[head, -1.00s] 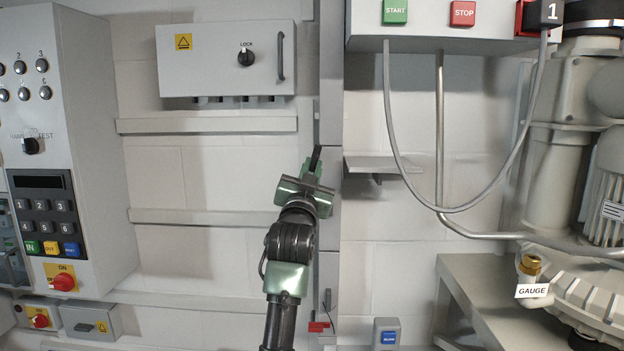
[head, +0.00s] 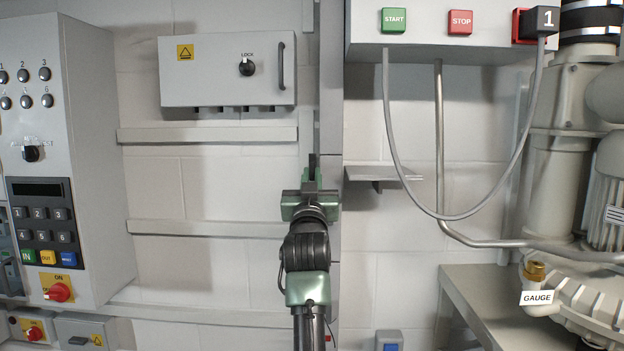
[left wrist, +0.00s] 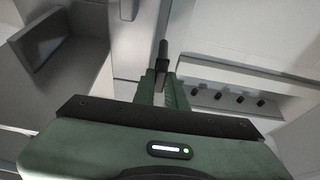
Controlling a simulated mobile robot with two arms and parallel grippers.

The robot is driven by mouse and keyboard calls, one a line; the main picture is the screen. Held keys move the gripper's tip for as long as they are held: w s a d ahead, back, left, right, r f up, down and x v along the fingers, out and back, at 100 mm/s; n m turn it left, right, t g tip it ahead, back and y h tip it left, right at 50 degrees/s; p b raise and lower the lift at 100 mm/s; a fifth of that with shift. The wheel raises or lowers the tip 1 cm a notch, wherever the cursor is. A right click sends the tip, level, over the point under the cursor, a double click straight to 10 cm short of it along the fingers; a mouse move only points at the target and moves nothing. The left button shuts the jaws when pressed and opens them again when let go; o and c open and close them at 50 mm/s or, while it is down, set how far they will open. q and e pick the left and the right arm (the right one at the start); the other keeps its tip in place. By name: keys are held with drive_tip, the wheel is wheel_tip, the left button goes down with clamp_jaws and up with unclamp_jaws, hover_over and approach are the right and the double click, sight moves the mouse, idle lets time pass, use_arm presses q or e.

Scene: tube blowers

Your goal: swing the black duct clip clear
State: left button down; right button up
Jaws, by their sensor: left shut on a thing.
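The black duct clip (head: 311,160) shows as a short dark bar at the left edge of the vertical grey duct (head: 331,80). It stands about upright in the head view. My left gripper (head: 312,180) is shut on it from below. In the left wrist view the clip (left wrist: 163,48) rises from between the green fingertips (left wrist: 162,76). The fingers and gripper body hide its lower part, and I cannot tell how it joins the duct. My right gripper is out of view.
A grey lock box (head: 215,80) hangs up left of the duct, with rails (head: 205,135) below it. A small shelf (head: 380,174) sticks out to the right.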

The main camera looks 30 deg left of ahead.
use_arm(q)
drive_tip(key=shift+w+f, duration=0.1)
drive_tip(key=shift+f, duration=0.1)
drive_tip(key=c, duration=1.5)
unclamp_jaws()
drive_tip(key=shift+o, duration=0.3)
drive_tip(key=shift+r, duration=0.1)
drive_tip(key=shift+s+d+f, duration=0.2)
drive_tip(key=shift+s, duration=0.15)
drive_tip(key=b+v, duration=0.3)
drive_tip(key=v, duration=0.4)
